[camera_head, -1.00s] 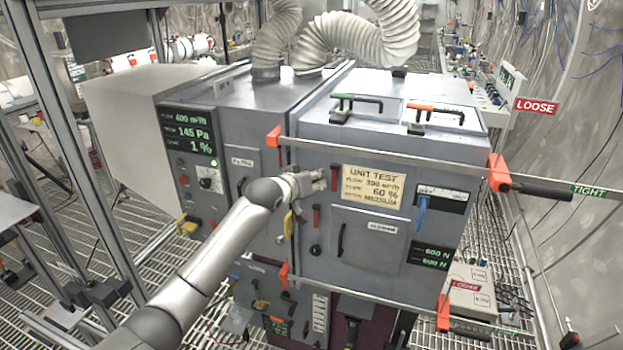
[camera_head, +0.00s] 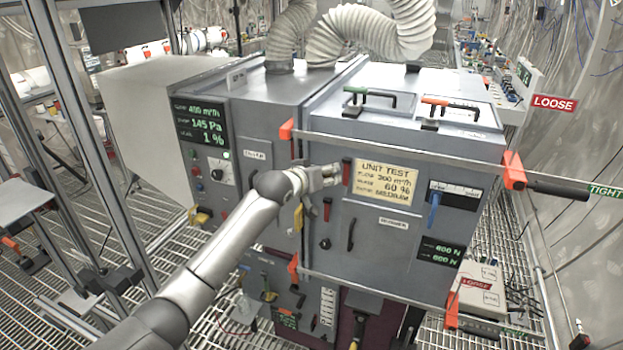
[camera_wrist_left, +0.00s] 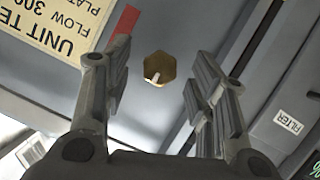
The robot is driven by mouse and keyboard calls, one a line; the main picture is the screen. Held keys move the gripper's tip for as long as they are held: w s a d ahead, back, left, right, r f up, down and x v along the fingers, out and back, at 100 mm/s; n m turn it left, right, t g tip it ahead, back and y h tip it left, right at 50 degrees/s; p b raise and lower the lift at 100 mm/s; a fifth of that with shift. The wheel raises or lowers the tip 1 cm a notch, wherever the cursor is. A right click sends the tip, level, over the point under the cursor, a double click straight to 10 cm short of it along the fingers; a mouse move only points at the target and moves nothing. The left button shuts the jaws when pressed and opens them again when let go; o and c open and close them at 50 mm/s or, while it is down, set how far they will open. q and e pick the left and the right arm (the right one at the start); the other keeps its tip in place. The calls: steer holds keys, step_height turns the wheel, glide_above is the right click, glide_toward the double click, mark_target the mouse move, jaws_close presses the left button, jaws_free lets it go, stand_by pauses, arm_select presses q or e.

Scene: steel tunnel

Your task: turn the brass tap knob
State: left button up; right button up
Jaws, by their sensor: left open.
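The brass tap knob (camera_wrist_left: 159,68) is a hexagonal brass piece with a pale pointer mark, on the grey front panel in the left wrist view. It appears between the fingers of my left gripper (camera_wrist_left: 157,82), which is open, with space on both sides of the knob. In the head view my left gripper (camera_head: 332,175) is at the upper left of the cabinet front, left of the yellow sign. The knob is hidden behind the gripper there. I cannot tell how far the fingertips are from the panel. My right gripper is not in view.
The grey cabinet (camera_head: 400,245) carries the UNIT TEST sign (camera_head: 384,182), a blue lever (camera_head: 433,210) and a black door handle (camera_head: 351,234). A long metal bar (camera_head: 420,156) with orange ends crosses above the gripper. A red handle (camera_head: 327,209) is just below it.

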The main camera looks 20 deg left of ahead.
arm_select(q)
steer(key=v, duration=1.1)
steer(key=shift+s+f, duration=0.1)
steer(key=shift+f, duration=0.05)
